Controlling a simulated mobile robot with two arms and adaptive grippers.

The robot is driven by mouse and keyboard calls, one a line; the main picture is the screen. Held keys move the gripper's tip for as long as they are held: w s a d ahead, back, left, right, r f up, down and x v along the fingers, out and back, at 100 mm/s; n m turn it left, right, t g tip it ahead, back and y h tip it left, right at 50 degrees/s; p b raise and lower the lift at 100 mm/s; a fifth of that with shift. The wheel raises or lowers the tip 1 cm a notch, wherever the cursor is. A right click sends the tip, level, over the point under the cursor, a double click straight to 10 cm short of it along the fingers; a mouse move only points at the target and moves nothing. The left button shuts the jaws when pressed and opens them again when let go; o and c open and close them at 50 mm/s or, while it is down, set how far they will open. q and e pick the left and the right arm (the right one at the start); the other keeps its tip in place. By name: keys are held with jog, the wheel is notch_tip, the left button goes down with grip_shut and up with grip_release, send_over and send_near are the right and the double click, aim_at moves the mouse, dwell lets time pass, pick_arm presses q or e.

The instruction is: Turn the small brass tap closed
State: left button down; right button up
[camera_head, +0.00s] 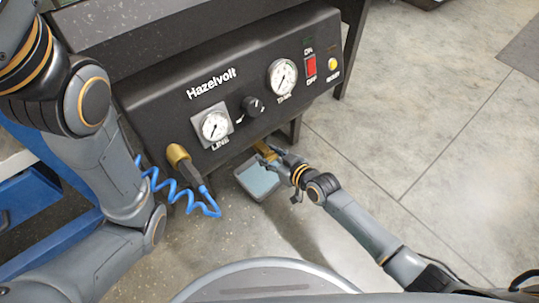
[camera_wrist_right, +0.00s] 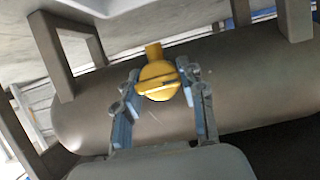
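In the head view the brass (camera_head: 267,147) shows below the panel, partly hidden by my right gripper (camera_head: 270,154). In the right wrist view my right gripper (camera_wrist_right: 158,72) has its two blue-padded fingers apart, one on each side of the tap. Their tips are very close to it; I cannot tell whether they touch. My left gripper is out of view.
The black panel (camera_head: 165,105) carries a LINE gauge (camera_head: 215,126), a knob (camera_head: 252,106), a second gauge (camera_head: 282,77) and a red switch (camera_head: 311,66). A brass coupling (camera_head: 178,155) with a blue coiled hose (camera_head: 172,190) hangs left. A shallow tray (camera_head: 262,196) lies below.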

jog(key=shift+c, duration=1.4)
jog(key=shift+w+d+f+m+g+y+b, duration=0.15)
jog(key=shift+m+g+y+b, duration=0.15)
jog(key=shift+m+y+b, duration=0.4)
jog(key=shift+c, duration=0.2)
jog(key=shift+m, duration=0.3)
jog(key=o, duration=1.2)
jog(key=v, duration=1.2)
jog(key=shift+c, duration=0.2)
